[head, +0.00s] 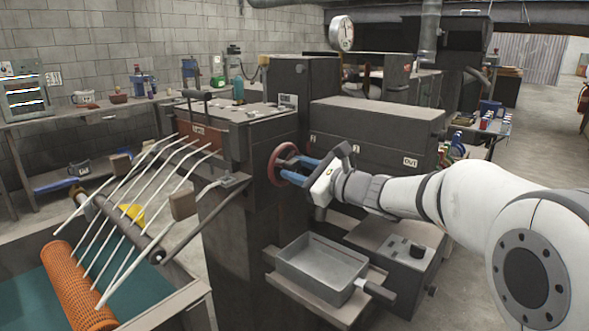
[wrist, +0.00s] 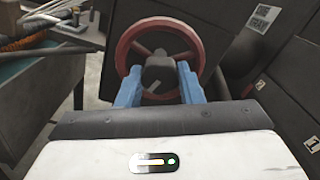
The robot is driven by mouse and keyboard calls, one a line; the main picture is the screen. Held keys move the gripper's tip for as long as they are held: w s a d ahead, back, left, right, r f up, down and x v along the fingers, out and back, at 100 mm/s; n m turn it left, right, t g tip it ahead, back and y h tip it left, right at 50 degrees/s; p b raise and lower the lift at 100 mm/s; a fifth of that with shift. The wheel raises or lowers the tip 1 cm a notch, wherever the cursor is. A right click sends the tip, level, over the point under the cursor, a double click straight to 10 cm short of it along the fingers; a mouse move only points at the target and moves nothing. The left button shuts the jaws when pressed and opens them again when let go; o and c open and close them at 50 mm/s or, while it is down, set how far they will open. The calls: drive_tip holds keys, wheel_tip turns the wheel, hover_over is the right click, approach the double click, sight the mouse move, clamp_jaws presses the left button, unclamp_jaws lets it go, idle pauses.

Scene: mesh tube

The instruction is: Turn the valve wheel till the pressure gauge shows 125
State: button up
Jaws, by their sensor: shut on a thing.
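The red valve wheel (head: 277,165) is mounted on the side of the dark machine in the middle of the head view. It also shows in the wrist view (wrist: 133,32), with a dark hub at its centre. My gripper (head: 287,168) has blue fingers that reach to the wheel. In the wrist view the fingers (wrist: 158,72) stand on both sides of the dark hub, shut on the wheel. The exact contact points are partly hidden. The round white pressure gauge (head: 342,33) stands above the machine at the back. Its dial is too small for me to read.
A grey metal tray (head: 321,268) sits on a ledge below my gripper. Thin white rods run down to an orange mesh roll (head: 77,287) at the lower left. A dark box marked OUT (head: 378,142) stands behind my wrist. A grey bracket (head: 222,186) juts out left of the wheel.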

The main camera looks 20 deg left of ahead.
drive_tip(key=o, duration=0.9)
drive_tip(key=shift+w+d+r, duration=0.1)
drive_tip(key=shift+d, duration=0.1)
drive_tip(key=shift+c, duration=0.2)
drive_tip(key=shift+o, duration=0.5)
drive_tip(key=v, duration=0.7)
drive_tip(key=shift+s+d, duration=0.2)
drive_tip(key=shift+d, duration=0.1)
